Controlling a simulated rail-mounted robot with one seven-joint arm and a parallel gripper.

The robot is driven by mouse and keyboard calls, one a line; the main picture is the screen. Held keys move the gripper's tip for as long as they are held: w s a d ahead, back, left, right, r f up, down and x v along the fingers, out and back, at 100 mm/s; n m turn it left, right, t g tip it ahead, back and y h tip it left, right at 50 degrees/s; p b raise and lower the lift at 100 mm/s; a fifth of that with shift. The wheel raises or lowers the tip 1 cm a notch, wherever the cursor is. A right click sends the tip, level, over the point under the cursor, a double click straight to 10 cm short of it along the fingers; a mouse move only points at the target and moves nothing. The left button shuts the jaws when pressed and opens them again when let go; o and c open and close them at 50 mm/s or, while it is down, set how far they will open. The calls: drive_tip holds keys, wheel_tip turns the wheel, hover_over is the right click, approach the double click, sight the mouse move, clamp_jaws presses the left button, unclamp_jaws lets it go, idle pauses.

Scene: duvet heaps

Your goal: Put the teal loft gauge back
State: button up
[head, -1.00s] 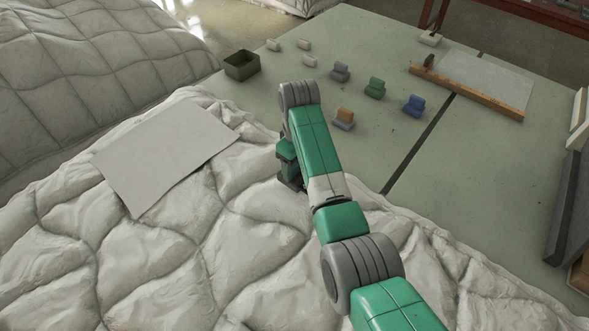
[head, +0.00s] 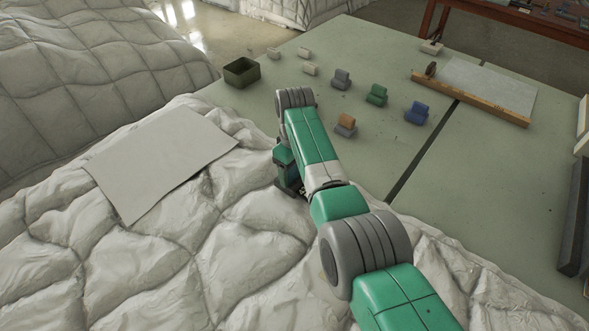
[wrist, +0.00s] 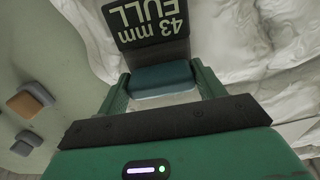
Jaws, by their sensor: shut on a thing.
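The teal loft gauge (wrist: 162,77) is between the two green fingers of my gripper (wrist: 163,88) in the wrist view. It has a teal block and a dark plate lettered "43 mm FULL", upside down in this view. My gripper is shut on the teal block. The plate reaches out beyond the fingers, over or against the white duvet (wrist: 235,45); I cannot tell if it touches. In the head view my gripper (head: 289,180) is low at the duvet's edge (head: 240,215), beside the green table. The arm hides most of it, and I cannot make out the gauge there.
Grey (head: 341,79), green (head: 377,95), blue (head: 416,113) and orange-topped (head: 345,125) blocks stand on the green table (head: 375,150). Several small white blocks and an olive bin (head: 241,73) are behind. A grey sheet (head: 160,160) lies on the duvet. A wood-edged board (head: 490,85) lies right.

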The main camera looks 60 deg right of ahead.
drive_tip(key=o, duration=1.6)
drive_tip(key=shift+f, duration=0.1)
drive_tip(key=shift+c, duration=0.2)
wheel_tip(320, 180, up, 12)
drive_tip(key=p, duration=0.4)
